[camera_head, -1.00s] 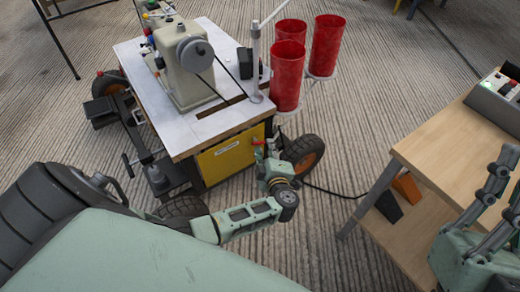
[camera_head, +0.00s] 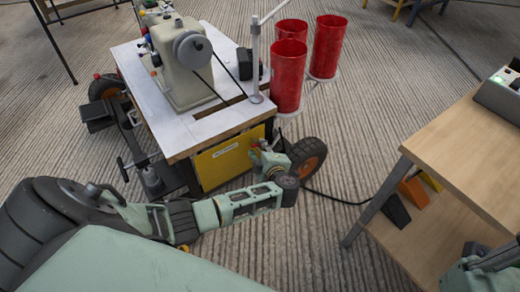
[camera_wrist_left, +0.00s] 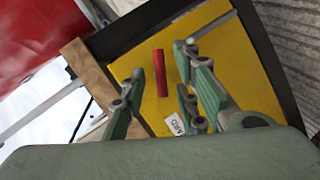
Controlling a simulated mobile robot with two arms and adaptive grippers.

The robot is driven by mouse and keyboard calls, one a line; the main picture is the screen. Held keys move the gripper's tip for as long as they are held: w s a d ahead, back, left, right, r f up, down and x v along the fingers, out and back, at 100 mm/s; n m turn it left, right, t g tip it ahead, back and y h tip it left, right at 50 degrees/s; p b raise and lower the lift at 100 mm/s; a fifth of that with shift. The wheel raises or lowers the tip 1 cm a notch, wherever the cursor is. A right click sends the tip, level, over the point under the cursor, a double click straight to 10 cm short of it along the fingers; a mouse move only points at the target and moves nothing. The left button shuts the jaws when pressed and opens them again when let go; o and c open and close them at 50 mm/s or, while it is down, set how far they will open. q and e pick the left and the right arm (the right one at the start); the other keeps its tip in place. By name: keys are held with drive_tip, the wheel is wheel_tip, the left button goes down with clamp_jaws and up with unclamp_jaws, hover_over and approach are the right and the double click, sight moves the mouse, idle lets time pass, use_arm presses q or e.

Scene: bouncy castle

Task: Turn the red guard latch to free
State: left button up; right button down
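The red guard latch (camera_wrist_left: 161,72) is a narrow red bar on the yellow panel (camera_wrist_left: 150,104), slightly tilted in the left wrist view. The panel also shows in the head view (camera_head: 222,163) at the front of the sewing machine table. My left gripper (camera_wrist_left: 164,62) is open, with its green fingers on either side of the latch; I see no clear contact. In the head view my left gripper (camera_head: 262,154) is at the panel's right end and hides most of the latch. My right gripper (camera_head: 488,262) is partly cut off at the lower right edge.
A sewing machine (camera_head: 180,62) stands on the white-topped table (camera_head: 133,66). Red cylinders (camera_head: 286,80) stand at its right. A wheel (camera_head: 308,155) sits just right of my left gripper. A wooden bench (camera_head: 465,150) is at the right, with open floor between.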

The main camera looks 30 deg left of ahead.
use_arm(q)
drive_tip(key=shift+x, duration=0.95)
drive_tip(key=shift+c, duration=0.2)
clamp_jaws()
